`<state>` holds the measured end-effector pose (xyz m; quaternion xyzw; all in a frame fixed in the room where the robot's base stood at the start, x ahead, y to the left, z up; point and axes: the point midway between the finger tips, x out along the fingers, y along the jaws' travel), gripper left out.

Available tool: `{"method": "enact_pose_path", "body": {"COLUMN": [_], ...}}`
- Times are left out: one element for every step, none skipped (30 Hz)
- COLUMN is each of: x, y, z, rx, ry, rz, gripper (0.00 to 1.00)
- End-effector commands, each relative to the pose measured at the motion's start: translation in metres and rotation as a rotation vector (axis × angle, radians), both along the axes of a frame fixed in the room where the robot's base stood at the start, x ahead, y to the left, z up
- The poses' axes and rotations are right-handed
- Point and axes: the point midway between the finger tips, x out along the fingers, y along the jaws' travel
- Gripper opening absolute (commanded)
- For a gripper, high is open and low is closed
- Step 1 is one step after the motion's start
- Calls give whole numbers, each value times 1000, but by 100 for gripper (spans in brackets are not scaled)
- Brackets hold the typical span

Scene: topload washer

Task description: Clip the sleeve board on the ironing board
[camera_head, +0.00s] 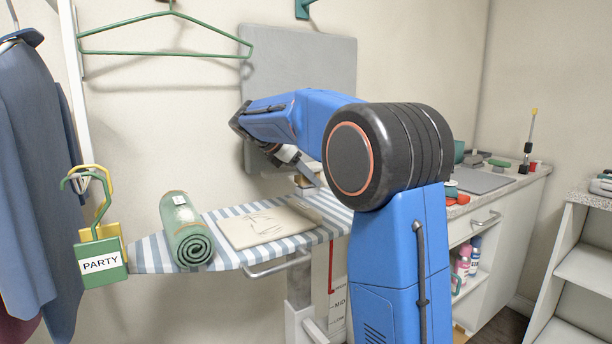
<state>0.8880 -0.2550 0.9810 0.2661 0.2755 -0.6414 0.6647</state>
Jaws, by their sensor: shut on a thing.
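The ironing board (150,253) has a blue-and-white striped cover and stands against the wall, its right part hidden behind my arm. My gripper (307,178) is over the right part of the board, pointing down, partly hidden by my own arm. It is shut on a small tan piece (299,181), of which only a little shows. I cannot tell whether this piece is the sleeve board, or whether it touches the cover. A flat beige folded cloth (262,224) lies on the board, left of and nearer than the gripper.
A rolled green towel (187,230) lies on the board's left part. A grey panel (310,62) is on the wall behind my arm. A counter (490,190) stands right.

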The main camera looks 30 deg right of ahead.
Motion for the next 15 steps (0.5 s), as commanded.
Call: {"method": "enact_pose_path", "body": {"x": [0, 0, 0, 0, 0, 0, 0, 0, 0, 0, 0, 0, 0, 0, 0], "y": [0, 0, 0, 0, 0, 0, 0, 0, 0, 0, 0, 0, 0, 0, 0], "z": [0, -1, -2, -2, -3, -4, -4, -5, -6, -6, -7, -7, -8, -9, -8], "rx": [-1, -1, -1, -1, -1, -1, -1, -1, -1, -1, -1, -1, 0, -1, 0], "ry": [0, 0, 0, 0, 0, 0, 0, 0, 0, 0, 0, 0, 0, 0, 0], "rz": [0, 0, 0, 0, 0, 0, 0, 0, 0, 0, 0, 0, 0, 0, 0], "gripper": [15, 15, 15, 15, 15, 15, 15, 15, 15, 15, 15, 15, 15, 15, 62]}}
